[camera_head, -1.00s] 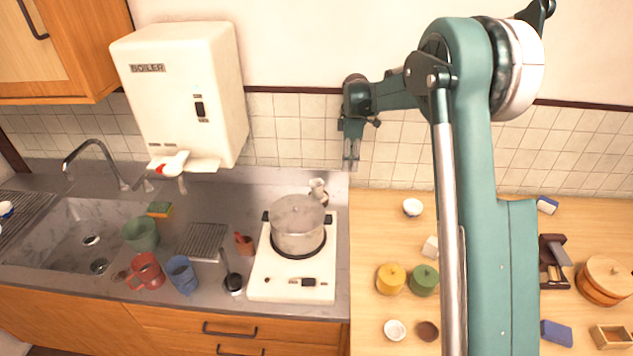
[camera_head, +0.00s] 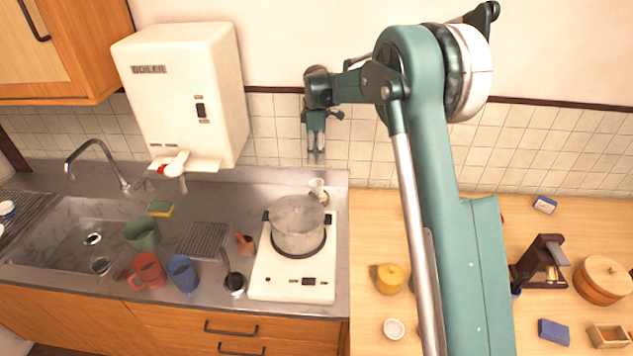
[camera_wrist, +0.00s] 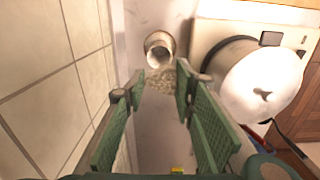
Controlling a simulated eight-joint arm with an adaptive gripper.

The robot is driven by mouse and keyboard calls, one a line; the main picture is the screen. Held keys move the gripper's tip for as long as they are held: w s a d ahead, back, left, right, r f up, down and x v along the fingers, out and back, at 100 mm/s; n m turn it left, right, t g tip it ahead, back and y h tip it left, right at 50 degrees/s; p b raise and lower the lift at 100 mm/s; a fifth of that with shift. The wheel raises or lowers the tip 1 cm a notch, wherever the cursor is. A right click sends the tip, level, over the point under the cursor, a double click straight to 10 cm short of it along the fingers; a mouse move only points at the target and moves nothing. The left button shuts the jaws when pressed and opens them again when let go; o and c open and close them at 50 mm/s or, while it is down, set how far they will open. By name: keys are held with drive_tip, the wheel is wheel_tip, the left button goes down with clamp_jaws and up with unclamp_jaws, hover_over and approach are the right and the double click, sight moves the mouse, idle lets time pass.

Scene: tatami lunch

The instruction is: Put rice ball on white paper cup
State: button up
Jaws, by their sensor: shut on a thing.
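My gripper (camera_head: 316,160) hangs in front of the tiled wall, above the back of the counter behind the stove. A small whitish cup (camera_head: 317,188) stands upright on the counter behind the pot, below my gripper. The cup (camera_wrist: 158,47) shows its open mouth just beyond my fingertips in the wrist view. I cannot tell whether it is paper.
A lidded pot (camera_head: 298,226) on the white stove (camera_head: 293,281) stands close in front of the cup. The tiled wall (camera_wrist: 45,80) is close on the other side. A white dish (camera_head: 393,329) and yellow pot (camera_head: 391,278) are on the wooden table (camera_head: 370,235).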

hover_over(317, 182)
drive_tip(key=shift+s+a+f, duration=0.1)
drive_tip(key=shift+f, duration=3)
drive_tip(key=shift+f+p, duration=0.35)
drive_tip(key=shift+f, duration=1.55)
drive_tip(key=shift+f+b, duration=0.4)
drive_tip(key=o, duration=0.4)
drive_tip(key=shift+f, duration=0.1)
drive_tip(key=o, duration=0.5)
drive_tip(key=shift+c, duration=0.2)
drive_tip(key=shift+r, duration=0.2)
